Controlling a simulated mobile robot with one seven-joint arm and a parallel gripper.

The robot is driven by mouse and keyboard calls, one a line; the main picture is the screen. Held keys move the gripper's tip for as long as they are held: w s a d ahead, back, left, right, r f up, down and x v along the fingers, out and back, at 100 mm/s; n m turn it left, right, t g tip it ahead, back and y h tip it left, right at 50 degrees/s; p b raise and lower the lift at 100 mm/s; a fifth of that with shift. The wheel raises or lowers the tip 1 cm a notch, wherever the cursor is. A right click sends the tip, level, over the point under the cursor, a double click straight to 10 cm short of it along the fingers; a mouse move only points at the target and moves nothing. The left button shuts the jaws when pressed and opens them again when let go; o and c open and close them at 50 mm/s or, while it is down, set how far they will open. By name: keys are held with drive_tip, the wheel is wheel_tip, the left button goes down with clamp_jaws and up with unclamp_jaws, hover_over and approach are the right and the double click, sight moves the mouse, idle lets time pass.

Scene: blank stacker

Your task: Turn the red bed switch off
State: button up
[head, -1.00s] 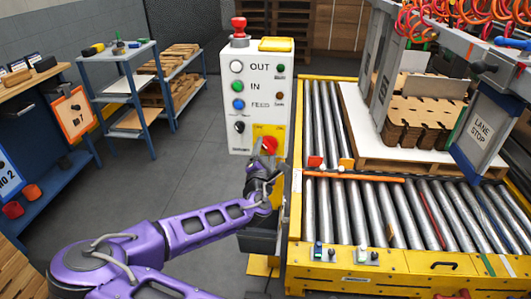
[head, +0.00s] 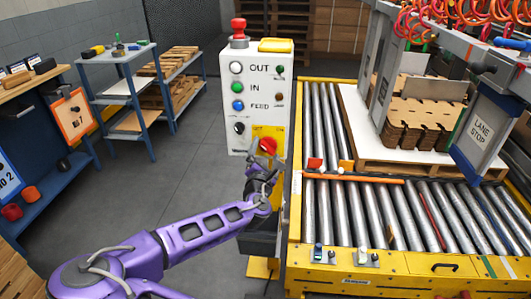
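The red switch (head: 268,146) is a red knob on a yellow plate at the lower right of the white control panel (head: 237,141). My gripper (head: 266,152) is at the end of my purple arm, right in front of the yellow plate. Its dark fingers look spread, one to the left of the red knob and one to its lower right. They partly cover the knob and plate. I cannot tell whether the fingers touch the knob. The angle of the knob is too small to read.
The panel also carries OUT, IN and FEED buttons, a black selector (head: 239,128) and a red mushroom button (head: 239,27) on top. The yellow-framed roller conveyor (head: 350,215) stands close to the right of my gripper. The grey floor (head: 180,190) to the left is clear.

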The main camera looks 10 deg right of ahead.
drive_tip(key=shift+p+v, duration=1)
drive_tip(key=shift+v, duration=7.75)
